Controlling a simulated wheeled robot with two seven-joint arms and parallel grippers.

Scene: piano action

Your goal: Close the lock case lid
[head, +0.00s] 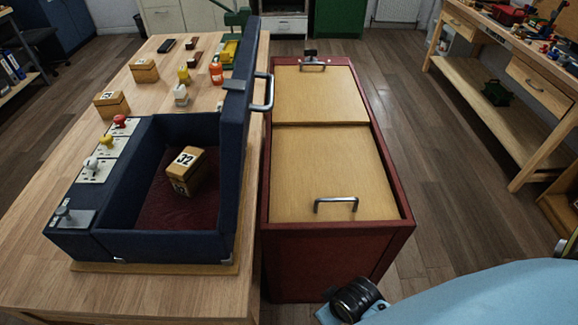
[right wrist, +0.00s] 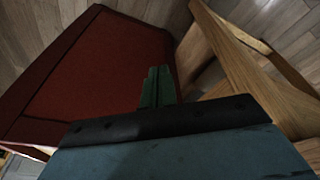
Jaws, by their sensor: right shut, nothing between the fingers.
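The lock case (head: 150,243) is a dark blue box on the wooden table, open at the top, with a dark red lining. Its lid (head: 243,130) stands about upright along the case's right side, and a metal handle (head: 264,92) sticks out to the right from it. A wooden block marked 32 (head: 184,170) lies tilted inside the case. My right gripper (right wrist: 158,72) shows in the right wrist view with its green fingers together and empty, near a dark red panel and apart from the case. My left gripper is in neither view.
A red chest (head: 335,250) with wooden lids and metal handles stands just right of the table. Numbered wooden blocks (head: 111,104), a red bottle (head: 216,72) and small items lie behind the case. A workbench (head: 500,75) is at right. Open floor lies between chest and bench.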

